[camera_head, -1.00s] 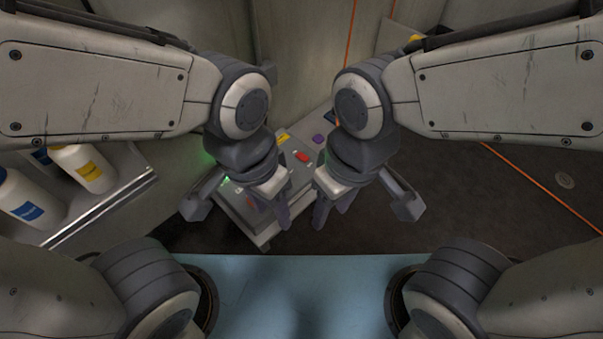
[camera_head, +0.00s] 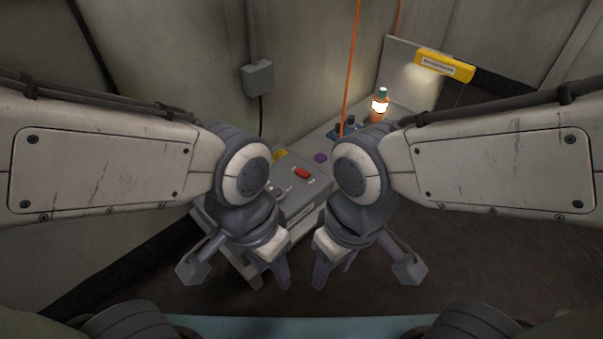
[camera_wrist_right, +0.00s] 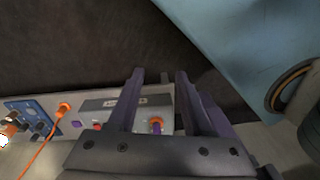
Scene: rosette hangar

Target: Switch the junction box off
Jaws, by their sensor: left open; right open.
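A grey box with a red switch (camera_head: 302,173) on its top stands on a bench ahead of me; I take it for the junction box (camera_head: 312,188). A round knob-like part is beside the switch, and my left arm hides some of the box. The switch's setting is too small to tell. My left gripper (camera_head: 268,277) is open and empty, in front of the box and apart from it. My right gripper (camera_head: 333,272) is open and empty, to the right of it. In the right wrist view, a labelled grey box (camera_wrist_right: 98,104) shows behind the open fingers.
An orange cable (camera_head: 351,68) hangs there. A small grey box (camera_head: 257,78) is on the wall. Dark floor to the right is clear.

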